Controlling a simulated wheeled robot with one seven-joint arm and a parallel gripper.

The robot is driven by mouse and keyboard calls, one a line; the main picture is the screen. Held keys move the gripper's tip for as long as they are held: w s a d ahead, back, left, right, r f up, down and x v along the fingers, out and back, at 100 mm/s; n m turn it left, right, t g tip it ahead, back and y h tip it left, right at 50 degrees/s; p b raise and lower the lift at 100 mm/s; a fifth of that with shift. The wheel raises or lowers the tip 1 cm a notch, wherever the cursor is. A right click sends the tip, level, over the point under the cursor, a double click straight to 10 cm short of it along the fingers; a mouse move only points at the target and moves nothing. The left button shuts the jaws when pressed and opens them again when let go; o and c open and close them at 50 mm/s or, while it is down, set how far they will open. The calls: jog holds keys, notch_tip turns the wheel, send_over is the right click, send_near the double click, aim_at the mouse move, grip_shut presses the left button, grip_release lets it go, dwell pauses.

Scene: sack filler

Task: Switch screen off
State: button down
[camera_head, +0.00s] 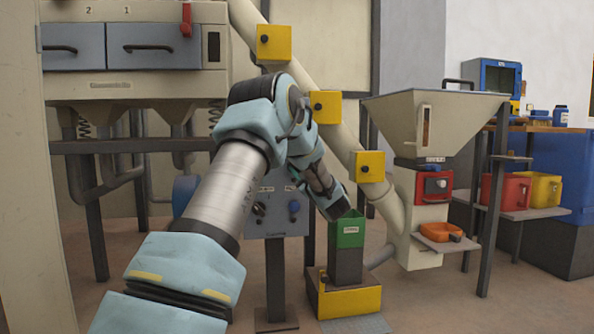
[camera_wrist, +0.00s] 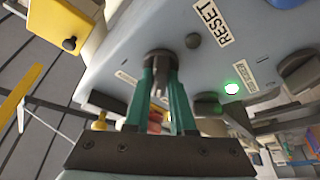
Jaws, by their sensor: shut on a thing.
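In the wrist view, the green fingers of my gripper (camera_wrist: 161,100) are shut on a dark knob (camera_wrist: 161,61) on a grey control panel (camera_wrist: 110,65). The label beside this knob (camera_wrist: 127,78) is too small to read. A lit green lamp (camera_wrist: 232,89) and a second dark knob (camera_wrist: 300,66) are to the right on the same panel.
In the head view, a green-topped box (camera_head: 347,232) on a yellow base (camera_head: 347,302) stands right of the panel. A hopper (camera_head: 452,112) is further right.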

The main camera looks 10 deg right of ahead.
jog(key=c, duration=0.8)
grip_release()
jog(key=shift+o, duration=0.2)
jog(key=p+v, duration=0.3)
jog(key=v, duration=0.8)
